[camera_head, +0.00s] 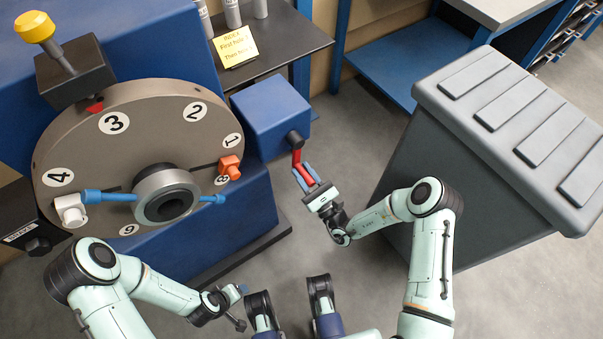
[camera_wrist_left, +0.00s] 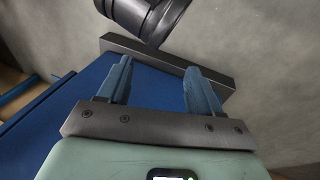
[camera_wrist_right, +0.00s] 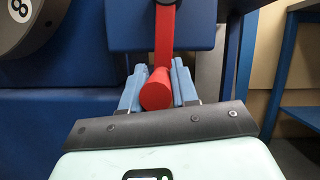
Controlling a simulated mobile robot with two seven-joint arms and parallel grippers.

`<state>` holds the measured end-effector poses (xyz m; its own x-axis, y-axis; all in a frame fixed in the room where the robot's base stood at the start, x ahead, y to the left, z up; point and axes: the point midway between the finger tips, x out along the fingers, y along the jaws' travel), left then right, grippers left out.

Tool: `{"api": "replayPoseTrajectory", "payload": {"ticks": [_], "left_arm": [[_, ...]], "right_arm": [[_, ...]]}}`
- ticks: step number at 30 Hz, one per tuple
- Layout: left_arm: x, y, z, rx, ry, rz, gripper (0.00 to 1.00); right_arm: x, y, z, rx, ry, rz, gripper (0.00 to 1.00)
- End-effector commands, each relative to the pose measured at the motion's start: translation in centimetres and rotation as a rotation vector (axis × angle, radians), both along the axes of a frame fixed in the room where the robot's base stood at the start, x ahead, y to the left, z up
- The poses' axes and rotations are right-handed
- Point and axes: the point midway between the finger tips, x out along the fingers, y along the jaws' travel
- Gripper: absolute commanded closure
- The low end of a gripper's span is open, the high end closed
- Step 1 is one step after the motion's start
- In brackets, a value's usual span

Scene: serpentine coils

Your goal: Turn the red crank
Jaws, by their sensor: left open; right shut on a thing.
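The red crank (camera_head: 297,160) comes out of a black hub on the front of a blue box (camera_head: 268,112). In the right wrist view its red arm (camera_wrist_right: 164,40) hangs down to a round red handle (camera_wrist_right: 157,90). My right gripper (camera_head: 308,180) is shut on that handle, with a blue finger on each side of it; it also shows in the right wrist view (camera_wrist_right: 157,97). My left gripper (camera_head: 238,292) is low in front of the machine, open and empty. The left wrist view shows its two blue fingers (camera_wrist_left: 160,85) apart.
A large grey dial (camera_head: 95,165) with numbered discs, a central hub and a blue bar stands left of the crank. A yellow knob (camera_head: 34,26) tops a black block. A grey ribbed bin (camera_head: 480,150) stands right of my right arm. A yellow note (camera_head: 236,46) stands on the back table.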

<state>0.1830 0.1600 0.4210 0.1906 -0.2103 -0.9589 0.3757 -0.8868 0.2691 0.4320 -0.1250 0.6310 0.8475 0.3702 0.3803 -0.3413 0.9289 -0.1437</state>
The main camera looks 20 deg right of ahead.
Motion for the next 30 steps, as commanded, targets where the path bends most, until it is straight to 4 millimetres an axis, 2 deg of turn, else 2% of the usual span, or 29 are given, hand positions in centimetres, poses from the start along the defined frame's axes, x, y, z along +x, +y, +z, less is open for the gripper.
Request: {"api": "replayPoseTrajectory", "payload": {"ticks": [2,9,10,11,12,23,26,30], "left_arm": [[-0.8,-0.4,0.8,-0.01,0.02,-0.01,0.36],[-0.8,-0.4,0.5,-0.011,0.021,-0.009,0.36],[-0.8,-0.4,0.5,-0.01,0.021,-0.009,0.36],[-0.8,-0.4,0.5,-0.01,0.021,-0.009,0.36],[-0.8,-0.4,0.5,-0.01,0.021,-0.009,0.36],[-0.9,-0.4,0.6,-0.012,0.023,-0.009,0.36],[-1.1,-0.6,0.9,-0.014,0.029,-0.012,0.36],[-1.7,-0.9,1.3,-0.021,0.043,-0.018,0.36]], "right_arm": [[0.2,-0.8,0.2,-0.048,-0.015,-0.008,1.0],[0.2,-0.7,-0.1,-0.052,-0.016,-0.003,1.0],[0.2,-0.7,-0.1,-0.052,-0.016,-0.003,0.65],[0.2,-0.7,-0.1,-0.051,-0.016,-0.003,0.55],[0.2,-0.7,-0.1,-0.051,-0.016,-0.003,0.5],[-0.3,-0.9,-0.3,-0.05,-0.015,-0.005,0.5],[-1.4,-1.5,-0.7,-0.051,-0.014,-0.006,0.5],[-3.9,-2.6,-1.9,-0.05,-0.011,-0.006,0.5]]}}
